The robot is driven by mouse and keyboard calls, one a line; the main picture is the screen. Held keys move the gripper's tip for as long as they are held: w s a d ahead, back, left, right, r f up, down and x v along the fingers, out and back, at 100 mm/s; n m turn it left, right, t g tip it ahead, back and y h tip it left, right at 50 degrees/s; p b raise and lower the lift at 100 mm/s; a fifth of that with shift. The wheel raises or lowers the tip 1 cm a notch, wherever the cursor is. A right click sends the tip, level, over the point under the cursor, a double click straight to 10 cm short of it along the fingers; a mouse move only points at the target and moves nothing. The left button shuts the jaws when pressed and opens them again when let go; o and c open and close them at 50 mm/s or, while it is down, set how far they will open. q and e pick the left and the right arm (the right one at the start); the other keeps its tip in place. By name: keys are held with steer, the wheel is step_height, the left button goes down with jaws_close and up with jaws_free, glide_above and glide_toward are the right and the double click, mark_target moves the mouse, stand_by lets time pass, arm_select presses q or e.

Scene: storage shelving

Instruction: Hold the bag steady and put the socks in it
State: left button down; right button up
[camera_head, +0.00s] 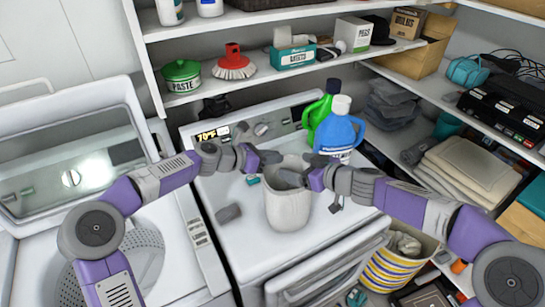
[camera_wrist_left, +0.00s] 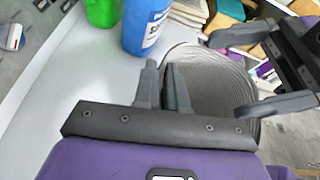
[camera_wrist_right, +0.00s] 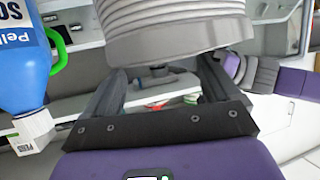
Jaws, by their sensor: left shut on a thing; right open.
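The pale grey, ribbed bag (camera_head: 288,212) stands upright with its mouth open on the white machine top. My left gripper (camera_head: 259,160) is shut on the bag's far left rim; the left wrist view shows its fingers (camera_wrist_left: 164,85) close together at the bag (camera_wrist_left: 212,90). My right gripper (camera_head: 297,178) is open and empty beside the bag's right rim. In the right wrist view its fingers (camera_wrist_right: 162,90) stand apart, with the bag (camera_wrist_right: 175,25) above them in the picture. A small grey bundle (camera_head: 228,213), possibly rolled socks, lies left of the bag. The bag's bottom inside is hidden.
A blue bottle (camera_head: 338,132) and a green bottle (camera_head: 318,112) stand behind the bag. A small green item (camera_head: 253,180) lies behind its left side. A yellow-striped basket (camera_head: 395,265) stands below right. Stocked shelves (camera_head: 290,72) line the back.

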arm_select(q)
steer(key=shift+f, duration=0.2)
arm_select(e)
steer(key=v, duration=1.2)
arm_select(q)
steer(key=c, duration=1.1)
jaws_free()
steer(key=shift+r, duration=0.15)
